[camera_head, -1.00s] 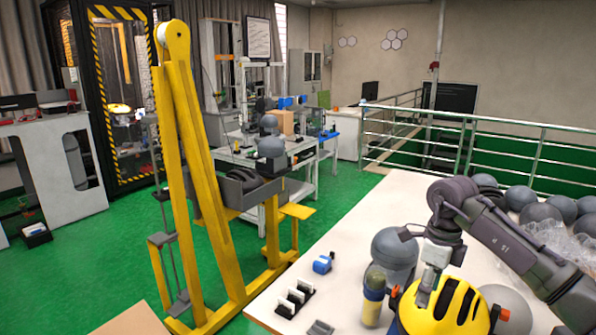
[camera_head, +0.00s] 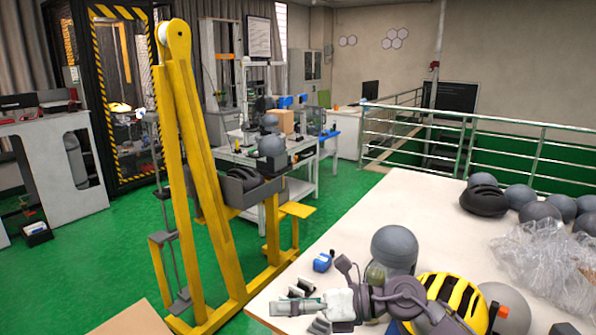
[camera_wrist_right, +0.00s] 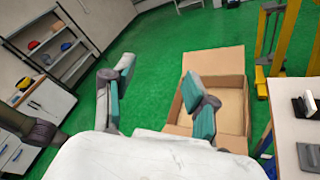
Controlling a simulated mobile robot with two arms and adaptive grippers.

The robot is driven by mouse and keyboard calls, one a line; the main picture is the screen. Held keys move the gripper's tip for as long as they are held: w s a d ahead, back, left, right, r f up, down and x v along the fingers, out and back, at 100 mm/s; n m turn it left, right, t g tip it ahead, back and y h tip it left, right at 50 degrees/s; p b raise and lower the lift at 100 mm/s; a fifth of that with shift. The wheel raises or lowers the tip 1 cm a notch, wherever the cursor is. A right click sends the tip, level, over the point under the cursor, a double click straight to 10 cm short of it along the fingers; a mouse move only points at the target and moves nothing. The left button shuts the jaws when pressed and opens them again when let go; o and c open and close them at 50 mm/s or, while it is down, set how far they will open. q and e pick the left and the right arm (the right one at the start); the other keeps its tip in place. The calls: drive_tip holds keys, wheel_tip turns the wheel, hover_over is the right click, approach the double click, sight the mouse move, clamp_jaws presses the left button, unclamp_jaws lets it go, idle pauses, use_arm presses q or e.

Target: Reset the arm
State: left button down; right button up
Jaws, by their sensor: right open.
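My right arm comes in low at the front of the white table in the head view. Its right gripper (camera_head: 283,303) points left over the table's near left corner. In the right wrist view its two teal-padded fingers stand wide apart with nothing between them, so the gripper (camera_wrist_right: 158,78) is open and empty. Beyond the fingers lies an open cardboard box (camera_wrist_right: 233,105) on the green floor. My left gripper does not show in these frames.
Close to the arm on the white table (camera_head: 400,190) are a yellow-black helmet (camera_head: 460,293), a grey headform (camera_head: 396,246) and a blue item (camera_head: 322,262). A black helmet (camera_head: 484,200) and plastic wrap (camera_head: 545,255) lie at right. The yellow drop tower (camera_head: 205,170) stands left.

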drive_tip(key=w+d+r+m+t+h, duration=0.15)
drive_tip(key=d+m+t, duration=0.25)
drive_tip(key=m+t, duration=0.65)
drive_tip(key=d+r+m+t+h, duration=0.35)
drive_tip(key=m+t, duration=0.35)
drive_tip(key=m, duration=0.6)
drive_tip(key=s+d+f+m+g+h, duration=0.2)
drive_tip(key=s+d+f+m+h, duration=0.1)
drive_tip(key=d+f+m+h, duration=0.3)
drive_tip(key=s+d+f+m+g+h, duration=0.2)
drive_tip(key=s+d+f+m+h, duration=0.15)
drive_tip(key=d+f+m, duration=0.45)
drive_tip(key=s+d+f+m+g, duration=0.1)
drive_tip(key=s+f+m+g, duration=0.1)
drive_tip(key=s+f+g, duration=0.7)
drive_tip(key=s+f+m+g, duration=0.3)
drive_tip(key=s+f, duration=0.3)
drive_tip(key=s, duration=0.8)
wheel_tip(320, 180, down, 26)
drive_tip(key=s+g, duration=0.2)
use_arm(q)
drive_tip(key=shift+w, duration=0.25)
use_arm(e)
drive_tip(key=s+d+f, duration=0.3)
drive_tip(key=s+f, duration=1.3)
drive_tip(key=shift+s+n+g+h, duration=0.2)
drive_tip(key=shift+n+g+h, duration=0.15)
drive_tip(key=shift+h, duration=0.1)
